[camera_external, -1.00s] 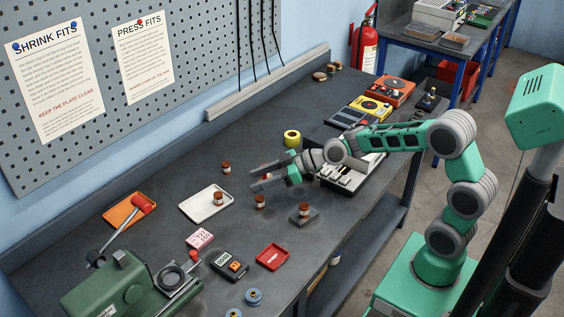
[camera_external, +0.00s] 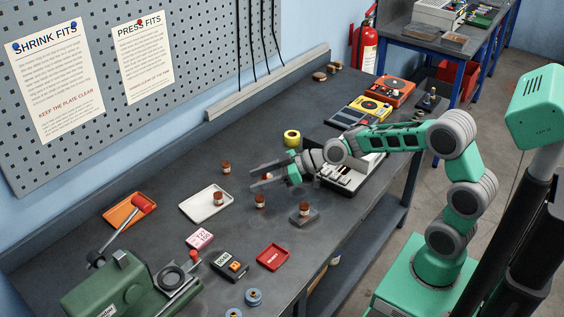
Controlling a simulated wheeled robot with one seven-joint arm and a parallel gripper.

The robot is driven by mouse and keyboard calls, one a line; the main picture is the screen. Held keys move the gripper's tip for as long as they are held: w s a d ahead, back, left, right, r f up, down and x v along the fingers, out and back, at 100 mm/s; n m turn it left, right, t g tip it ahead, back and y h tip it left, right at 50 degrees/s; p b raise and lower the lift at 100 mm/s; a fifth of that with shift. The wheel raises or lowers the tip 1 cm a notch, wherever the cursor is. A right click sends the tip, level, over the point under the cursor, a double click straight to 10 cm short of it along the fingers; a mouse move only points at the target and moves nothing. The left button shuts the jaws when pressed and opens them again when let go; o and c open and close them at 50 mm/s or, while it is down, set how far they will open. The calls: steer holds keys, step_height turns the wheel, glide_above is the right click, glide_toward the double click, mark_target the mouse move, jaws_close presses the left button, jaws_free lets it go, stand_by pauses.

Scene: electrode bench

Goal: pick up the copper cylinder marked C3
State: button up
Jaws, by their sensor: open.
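Several small copper cylinders with pale label bands are on the grey bench. One cylinder (camera_external: 225,167) stands behind the white tray, and one (camera_external: 217,198) is on that tray. Another cylinder (camera_external: 260,202) stands in front of my gripper's fingers, and one (camera_external: 305,209) is on a small dark plate. A further reddish-brown piece (camera_external: 267,176) shows between my fingers, partly hidden. The markings are too small to read, so I cannot tell which is C3. My gripper (camera_external: 252,180) is open, its fingers pointing left; I cannot tell its height above the bench.
The white tray (camera_external: 191,209) and orange tray (camera_external: 114,215) lie to the left. A red tray (camera_external: 272,257), a meter (camera_external: 229,264) and a green machine (camera_external: 105,290) are in front. A yellow roll (camera_external: 292,137) stands behind my gripper. Bench behind the trays is clear.

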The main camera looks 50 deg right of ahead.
mark_target(260, 201)
steer(key=shift+r, duration=0.1)
step_height(260, 201, up, 5)
steer(key=m, duration=0.1)
steer(key=s+d+m+g+y+p, duration=0.1)
steer(key=s+d+m+p, duration=0.15)
steer(key=m, duration=1.35)
steer(key=s+d+m+g+p, duration=0.1)
steer(key=s+d+m+p, duration=0.2)
steer(key=m, duration=1.3)
steer(key=shift+m, duration=0.7)
steer(key=f, duration=0.3)
steer(key=a+f, duration=0.1)
steer(key=f, duration=0.2)
steer(key=f+p, duration=0.1)
steer(key=f, duration=0.3)
steer(key=shift+a, duration=0.15)
steer(key=x, duration=0.5)
steer(key=p+x, duration=0.1)
steer(key=x, duration=0.1)
steer(key=shift+w+a+r, duration=0.2)
steer(key=shift+a, duration=0.3)
jaws_close()
